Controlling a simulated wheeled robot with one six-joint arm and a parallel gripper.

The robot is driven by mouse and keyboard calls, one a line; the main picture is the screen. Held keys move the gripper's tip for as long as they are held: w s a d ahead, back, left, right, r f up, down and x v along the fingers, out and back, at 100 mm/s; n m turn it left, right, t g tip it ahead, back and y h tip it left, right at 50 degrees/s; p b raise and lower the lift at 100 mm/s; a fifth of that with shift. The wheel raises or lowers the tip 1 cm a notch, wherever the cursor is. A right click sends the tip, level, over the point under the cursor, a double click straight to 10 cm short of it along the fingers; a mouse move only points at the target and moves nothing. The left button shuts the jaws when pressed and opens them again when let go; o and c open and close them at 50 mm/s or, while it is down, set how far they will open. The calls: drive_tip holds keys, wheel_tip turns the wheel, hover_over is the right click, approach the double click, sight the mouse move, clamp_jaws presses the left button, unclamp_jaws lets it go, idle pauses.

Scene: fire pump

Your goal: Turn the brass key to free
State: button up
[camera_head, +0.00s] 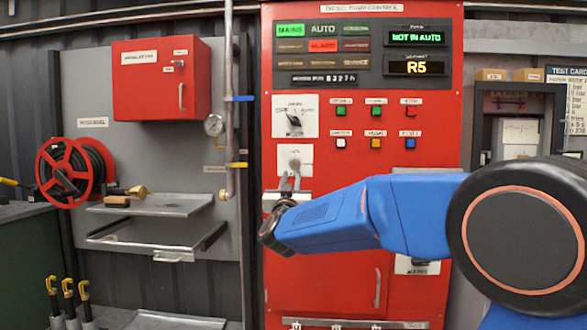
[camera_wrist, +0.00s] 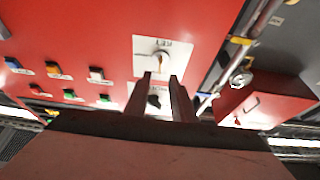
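The key switch is on a white plate (camera_head: 308,158) on the red pump panel, below the selector switch. The small brass key (camera_head: 294,163) sits in it; its exact angle is hard to read. In the wrist view, which is upside down, the key (camera_wrist: 160,57) shows just beyond my fingertips. My gripper (camera_head: 290,183) is at the lower edge of the key plate, fingers pointing at the panel. In the wrist view my gripper (camera_wrist: 161,77) has its two fingers apart, with a gap in line with the key. I see no clear contact with the key.
The selector switch (camera_head: 295,122) is close above the key. Several coloured buttons (camera_head: 376,111) are to the right. The display reads "NOT IN AUTO" (camera_head: 417,39). A vertical pipe (camera_head: 229,100) with a gauge and a red box (camera_head: 160,78) stand left.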

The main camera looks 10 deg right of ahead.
sight(294, 164)
drive_tip(key=x, duration=0.8)
drive_tip(key=shift+c, duration=0.3)
clamp_jaws()
